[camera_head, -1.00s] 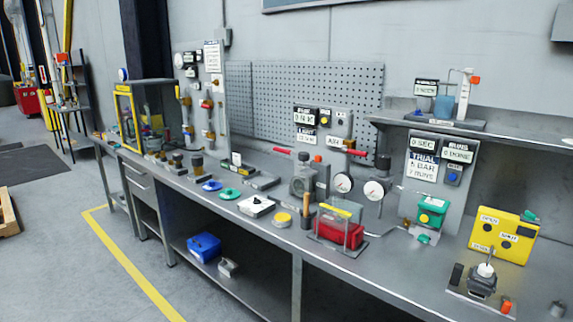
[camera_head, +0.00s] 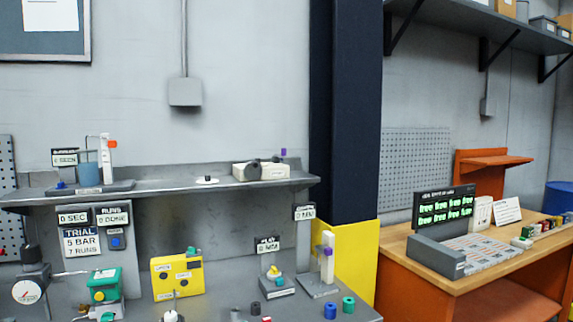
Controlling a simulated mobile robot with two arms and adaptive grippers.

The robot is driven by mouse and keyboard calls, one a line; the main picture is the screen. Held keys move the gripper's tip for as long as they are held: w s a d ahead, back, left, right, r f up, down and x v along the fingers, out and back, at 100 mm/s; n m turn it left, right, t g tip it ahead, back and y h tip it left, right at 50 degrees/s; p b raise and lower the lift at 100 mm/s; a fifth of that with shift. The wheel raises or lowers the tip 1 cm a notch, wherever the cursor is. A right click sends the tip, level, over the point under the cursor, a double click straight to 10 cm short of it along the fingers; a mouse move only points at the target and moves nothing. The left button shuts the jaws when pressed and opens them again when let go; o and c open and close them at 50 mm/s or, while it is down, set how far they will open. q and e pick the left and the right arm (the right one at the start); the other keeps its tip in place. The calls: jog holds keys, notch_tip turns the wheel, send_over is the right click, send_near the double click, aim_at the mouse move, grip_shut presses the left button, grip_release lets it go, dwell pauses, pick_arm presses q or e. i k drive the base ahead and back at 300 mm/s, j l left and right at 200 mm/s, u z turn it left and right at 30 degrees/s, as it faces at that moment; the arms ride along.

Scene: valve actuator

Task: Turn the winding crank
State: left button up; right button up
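No part that I can clearly make out as a winding crank shows in the head view. The grey metal workbench (camera_head: 222,292) holds the valve devices. A green actuator box (camera_head: 104,285) stands at its left part, beside a round white pressure gauge (camera_head: 27,292) at the left edge. A yellow box (camera_head: 177,277) with labels and dark round holes stands right of the green one. A white-topped part (camera_head: 171,316) in front of it is cut by the bottom edge. Neither of my grippers is in view.
A raised shelf (camera_head: 215,187) above the bench carries small devices. A dark column (camera_head: 345,110) with a yellow base (camera_head: 346,260) separates the bench from an orange wood-topped table (camera_head: 480,262) with a green-lit display (camera_head: 446,206). Green and blue cylinders stand near the bench's right end.

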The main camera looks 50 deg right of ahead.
aim_at(253, 170)
jog(key=z, duration=1.5)
jog(key=i+l+u, duration=0.2)
jog(key=i+l, duration=0.05)
jog(key=l, duration=0.05)
